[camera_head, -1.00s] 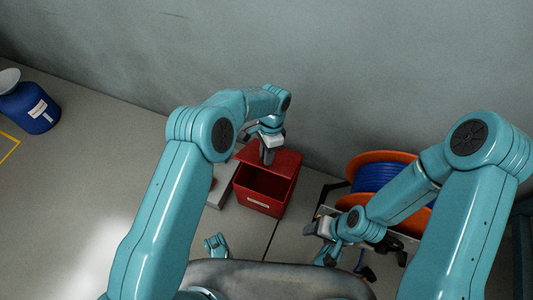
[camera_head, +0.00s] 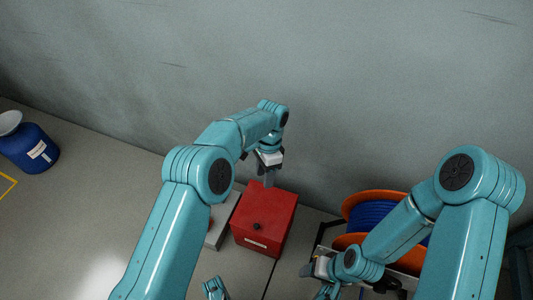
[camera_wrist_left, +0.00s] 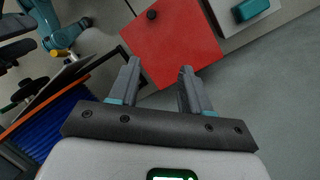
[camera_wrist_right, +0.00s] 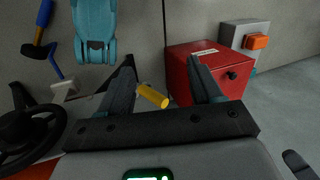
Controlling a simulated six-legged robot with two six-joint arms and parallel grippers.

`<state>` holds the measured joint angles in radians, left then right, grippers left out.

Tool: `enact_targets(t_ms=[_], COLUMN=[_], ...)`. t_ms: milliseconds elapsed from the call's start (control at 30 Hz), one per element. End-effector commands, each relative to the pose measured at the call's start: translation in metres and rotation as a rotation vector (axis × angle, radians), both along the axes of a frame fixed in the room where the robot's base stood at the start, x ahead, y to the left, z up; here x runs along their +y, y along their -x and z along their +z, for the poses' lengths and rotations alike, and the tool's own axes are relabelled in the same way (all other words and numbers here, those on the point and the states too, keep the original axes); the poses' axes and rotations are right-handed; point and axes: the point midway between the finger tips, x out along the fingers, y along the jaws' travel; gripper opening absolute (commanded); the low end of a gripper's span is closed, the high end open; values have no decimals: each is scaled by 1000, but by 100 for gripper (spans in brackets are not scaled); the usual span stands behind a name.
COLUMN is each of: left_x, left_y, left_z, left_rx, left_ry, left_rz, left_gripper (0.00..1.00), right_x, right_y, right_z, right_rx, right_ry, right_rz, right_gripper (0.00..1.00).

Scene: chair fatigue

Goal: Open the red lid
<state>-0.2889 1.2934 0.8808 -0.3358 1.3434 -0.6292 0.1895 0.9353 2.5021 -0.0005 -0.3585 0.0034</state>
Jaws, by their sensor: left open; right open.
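The red box (camera_head: 255,242) stands on the floor by the wall, with a pale label on its front. Its flat red lid (camera_head: 268,212) lies shut on top, with a small black knob (camera_head: 256,227) near the front edge. My left gripper (camera_head: 268,180) is open and empty at the lid's far edge; the left wrist view shows the lid (camera_wrist_left: 175,45) beyond the fingertips. My right gripper (camera_wrist_right: 162,62) is open, low and to the right of the box. The right wrist view shows the box (camera_wrist_right: 185,70) beside its right finger.
A grey case with an orange part (camera_wrist_right: 256,42) stands beside the box. An orange reel of blue cable (camera_head: 368,215) is to its right. A yellow cylinder (camera_wrist_right: 153,96) shows between my right fingers, contact unclear. A blue drum (camera_head: 30,150) stands far left.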

Motion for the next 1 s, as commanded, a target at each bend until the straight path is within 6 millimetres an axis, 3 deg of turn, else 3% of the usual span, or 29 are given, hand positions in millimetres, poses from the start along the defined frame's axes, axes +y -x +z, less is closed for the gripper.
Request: enact_targets(t_ms=[33, 100, 300, 500, 1000], left_x=[-2, -3, -5, -5, -4], left_y=[-4, -8, -15, -17, -17], left_z=[17, 32, 61, 69, 66], left_rx=[-3, -3, -2, 0, 1], left_ry=[2, 2, 1, 0, 2], left_rz=[0, 1, 0, 0, 5], left_gripper=[48, 48, 48, 48, 48], right_x=[1, 2, 4, 5, 5], right_y=[1, 2, 5, 5, 5], right_z=[8, 13, 21, 23, 22], right_rx=[3, 4, 7, 8, 8], right_ry=[-1, -2, -4, -4, -4], right_rz=[4, 9, 18, 20, 19], right_gripper=[65, 65, 65, 65, 65])
